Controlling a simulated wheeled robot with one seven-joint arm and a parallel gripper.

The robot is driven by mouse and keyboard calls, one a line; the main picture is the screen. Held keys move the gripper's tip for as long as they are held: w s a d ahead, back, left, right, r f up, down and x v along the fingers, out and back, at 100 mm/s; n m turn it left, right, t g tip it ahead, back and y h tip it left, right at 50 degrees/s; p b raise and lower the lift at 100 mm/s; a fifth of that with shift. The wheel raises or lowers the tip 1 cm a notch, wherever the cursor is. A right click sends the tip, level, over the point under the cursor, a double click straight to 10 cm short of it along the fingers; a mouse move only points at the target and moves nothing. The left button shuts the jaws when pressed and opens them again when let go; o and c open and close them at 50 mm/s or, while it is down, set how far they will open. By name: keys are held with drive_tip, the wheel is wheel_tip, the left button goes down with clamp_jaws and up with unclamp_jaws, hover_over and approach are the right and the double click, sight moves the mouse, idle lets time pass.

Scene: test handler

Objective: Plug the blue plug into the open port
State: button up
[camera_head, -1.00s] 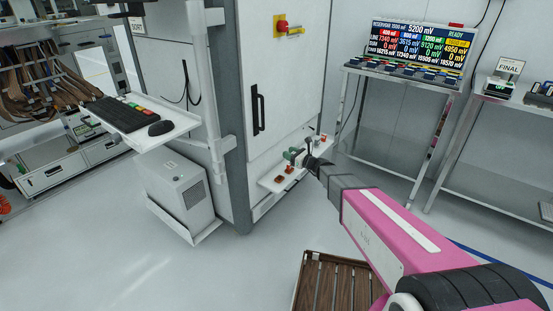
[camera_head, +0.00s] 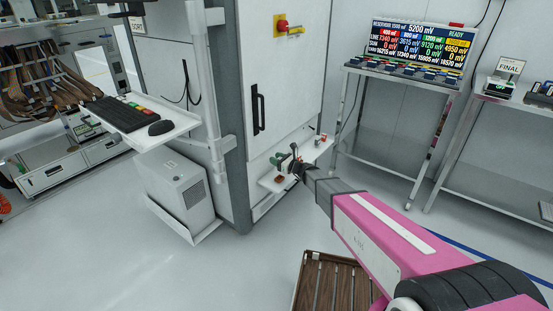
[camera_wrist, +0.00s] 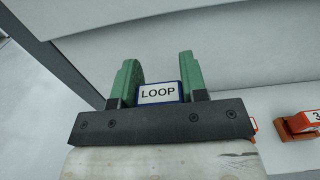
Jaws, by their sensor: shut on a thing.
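My gripper (camera_wrist: 158,78) shows in the wrist view with its two green fingers on either side of a blue plug (camera_wrist: 159,93). The plug has a white label reading LOOP, and the fingers are shut on it. In the head view my gripper (camera_head: 279,162) is over the left part of a low white shelf (camera_head: 266,184) on the front of the grey cabinet. The plug is too small to make out there. I cannot make out an open port in either view.
An orange plug (camera_wrist: 298,124) with a number label sits on the white surface right of my gripper. Small red items (camera_head: 323,138) stand at the shelf's right end. A slatted brown crate (camera_head: 337,285) is on the floor below my arm.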

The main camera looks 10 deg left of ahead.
drive_tip(key=shift+f, duration=2.45)
drive_tip(key=shift+f, duration=1.35)
drive_tip(key=o, duration=1)
drive_tip(key=v, duration=1)
drive_tip(key=shift+s+d, duration=0.2)
drive_tip(key=shift+d, duration=0.15)
